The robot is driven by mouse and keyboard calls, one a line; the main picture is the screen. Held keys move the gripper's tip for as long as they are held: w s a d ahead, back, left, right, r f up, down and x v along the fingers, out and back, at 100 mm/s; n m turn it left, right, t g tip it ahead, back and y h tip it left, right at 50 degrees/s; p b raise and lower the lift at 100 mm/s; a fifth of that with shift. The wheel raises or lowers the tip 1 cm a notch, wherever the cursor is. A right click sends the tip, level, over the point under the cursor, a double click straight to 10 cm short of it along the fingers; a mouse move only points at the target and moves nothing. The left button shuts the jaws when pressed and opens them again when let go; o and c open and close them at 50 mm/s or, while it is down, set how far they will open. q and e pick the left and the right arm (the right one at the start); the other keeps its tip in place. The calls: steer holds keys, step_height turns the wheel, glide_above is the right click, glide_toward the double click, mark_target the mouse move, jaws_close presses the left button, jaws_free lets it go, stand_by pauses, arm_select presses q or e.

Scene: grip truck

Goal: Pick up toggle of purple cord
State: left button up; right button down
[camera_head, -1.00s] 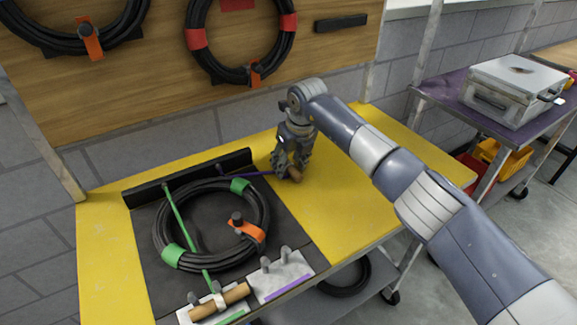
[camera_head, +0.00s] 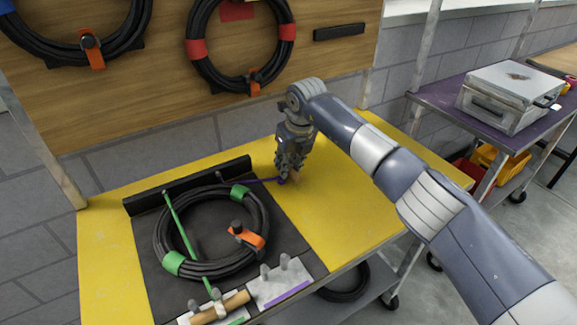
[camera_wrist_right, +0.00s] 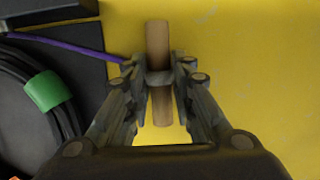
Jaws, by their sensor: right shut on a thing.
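The purple cord (camera_head: 262,180) runs from the black bar at the back of the mat to my right gripper in the head view. It also shows at the upper left of the right wrist view (camera_wrist_right: 65,45). Its wooden toggle (camera_wrist_right: 158,42) is a light brown rod between the fingers in the wrist view. In the head view the toggle is mostly hidden by the fingers. My right gripper (camera_head: 287,179) points down over the yellow table, right of the black mat, and is shut on the toggle. My left gripper is not in view.
A black cable coil (camera_head: 158,232) with green straps and an orange clip lies on the black mat (camera_head: 165,292). A green cord (camera_head: 183,232) crosses it to another wooden toggle (camera_head: 220,308). A pegged plate (camera_head: 278,284) stands at the front edge. The yellow table (camera_head: 345,220) is clear to the right.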

step_height(320, 180, up, 2)
steer(key=shift+p, duration=0.35)
steer(key=s+p, duration=0.2)
steer(key=s, duration=0.4)
steer(key=shift+r+p, duration=0.1)
steer(key=shift+p, duration=0.25)
steer(key=s, duration=0.2)
steer(key=s+p, duration=0.1)
steer(key=s, duration=0.5)
steer(key=shift+s+a+r+p, duration=0.1)
steer(key=shift+a+r+p, duration=0.05)
steer(key=shift+r+p, duration=0.2)
steer(key=shift+s, duration=0.65)
steer(key=shift+s+r+p, duration=0.25)
steer(key=shift+r+p, duration=0.05)
steer(key=shift+r, duration=0.1)
step_height(320, 180, up, 4)
steer(key=shift+f+p, duration=0.1)
steer(key=shift+p, duration=0.6)
steer(key=shift+f, duration=0.1)
